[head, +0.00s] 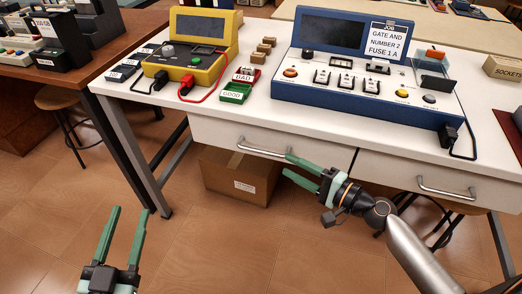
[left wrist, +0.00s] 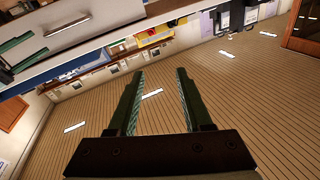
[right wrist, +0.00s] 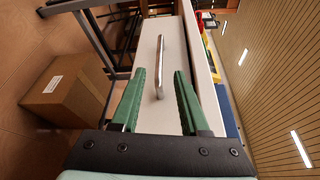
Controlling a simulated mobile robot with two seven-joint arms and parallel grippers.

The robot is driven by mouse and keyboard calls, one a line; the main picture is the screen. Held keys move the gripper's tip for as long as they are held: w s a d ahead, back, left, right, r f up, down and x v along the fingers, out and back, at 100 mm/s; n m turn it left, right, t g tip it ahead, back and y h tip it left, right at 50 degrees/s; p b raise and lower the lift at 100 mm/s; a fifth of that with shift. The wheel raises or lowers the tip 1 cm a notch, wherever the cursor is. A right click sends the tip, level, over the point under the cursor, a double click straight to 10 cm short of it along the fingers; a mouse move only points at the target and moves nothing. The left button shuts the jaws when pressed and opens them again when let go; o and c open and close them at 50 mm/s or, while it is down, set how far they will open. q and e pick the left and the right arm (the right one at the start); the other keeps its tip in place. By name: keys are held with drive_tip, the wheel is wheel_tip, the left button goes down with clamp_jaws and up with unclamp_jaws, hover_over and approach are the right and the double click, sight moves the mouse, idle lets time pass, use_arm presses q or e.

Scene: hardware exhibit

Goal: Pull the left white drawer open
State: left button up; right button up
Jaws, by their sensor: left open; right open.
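The left white drawer (head: 225,140) is under the white table top and looks shut. Its silver bar handle (head: 262,152) is on its front. My right gripper (head: 288,164) is open near the right end of this handle. In the right wrist view the handle (right wrist: 160,66) lies in line with the gap between the open fingers (right wrist: 158,88), its near end at the fingertips. I cannot tell whether they touch it. My left gripper (head: 128,212) is open and empty, low at the left above the floor. It also shows open in the left wrist view (left wrist: 159,75).
A right drawer with its own handle (head: 446,188) sits beside the left one. A cardboard box (head: 240,178) stands on the floor under the table. Floor before the drawer is clear.

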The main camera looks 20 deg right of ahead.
sight(268, 154)
drive_tip(key=x, duration=0.8)
drive_tip(key=shift+w+a, duration=0.15)
drive_tip(key=shift+w, duration=0.15)
use_arm(q)
drive_tip(key=shift+n+g+y, duration=0.4)
drive_tip(key=shift+g, duration=0.4)
drive_tip(key=shift+a+f, duration=0.1)
drive_tip(key=shift+f, duration=1.95)
use_arm(e)
drive_tip(key=shift+w+a, duration=0.35)
drive_tip(key=shift+w, duration=0.15)
drive_tip(key=shift+c, duration=0.3)
clamp_jaws()
